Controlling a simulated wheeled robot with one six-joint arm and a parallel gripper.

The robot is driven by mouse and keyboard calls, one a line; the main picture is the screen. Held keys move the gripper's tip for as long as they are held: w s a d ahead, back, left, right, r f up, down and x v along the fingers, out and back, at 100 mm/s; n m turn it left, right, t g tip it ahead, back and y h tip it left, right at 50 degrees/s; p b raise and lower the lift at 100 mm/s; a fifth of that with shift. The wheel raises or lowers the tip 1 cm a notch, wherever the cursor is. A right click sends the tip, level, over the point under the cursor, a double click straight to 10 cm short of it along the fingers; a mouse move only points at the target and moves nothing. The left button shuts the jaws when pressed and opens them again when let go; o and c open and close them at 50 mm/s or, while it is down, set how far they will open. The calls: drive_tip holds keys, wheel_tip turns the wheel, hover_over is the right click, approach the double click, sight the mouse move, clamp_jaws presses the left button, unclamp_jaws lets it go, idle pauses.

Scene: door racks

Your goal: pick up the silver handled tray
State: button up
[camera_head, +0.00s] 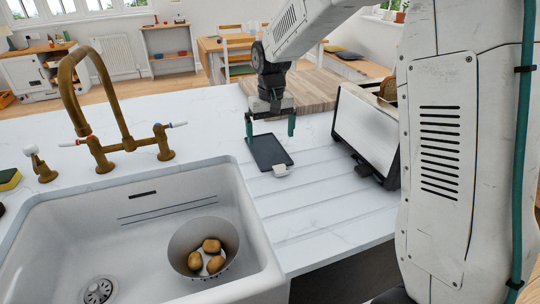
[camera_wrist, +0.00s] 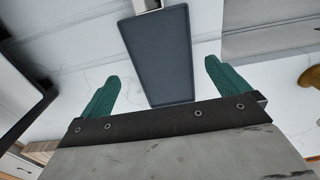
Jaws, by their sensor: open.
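The tray (camera_head: 268,151) is a dark grey flat rectangle lying on the white ribbed counter right of the sink. Its silver handle (camera_head: 281,171) is at the end nearest the head camera. In the wrist view the tray (camera_wrist: 158,58) lies beyond the fingertips, with part of the handle (camera_wrist: 146,5) cut off at the top edge. My gripper (camera_head: 270,130) is open, pointing down over the far end of the tray. The two green fingers (camera_wrist: 162,80) stand apart with nothing held between them; the tray lies between them in the wrist picture.
A white and black toaster-like box (camera_head: 363,132) stands close to the right of the tray. A wooden board (camera_head: 300,91) lies behind my gripper. The sink (camera_head: 110,225) with a bowl of potatoes (camera_head: 203,247) and a brass tap (camera_head: 88,100) are left. Counter in front of the tray is clear.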

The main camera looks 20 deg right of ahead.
sight(272, 157)
drive_tip(key=f, duration=0.2)
drive_tip(key=s+f, duration=0.1)
drive_tip(key=f, duration=0.1)
drive_tip(key=shift+f, duration=0.85)
drive_tip(key=c, duration=0.7)
drive_tip(key=shift+c, duration=0.2)
drive_tip(key=shift+r, duration=0.15)
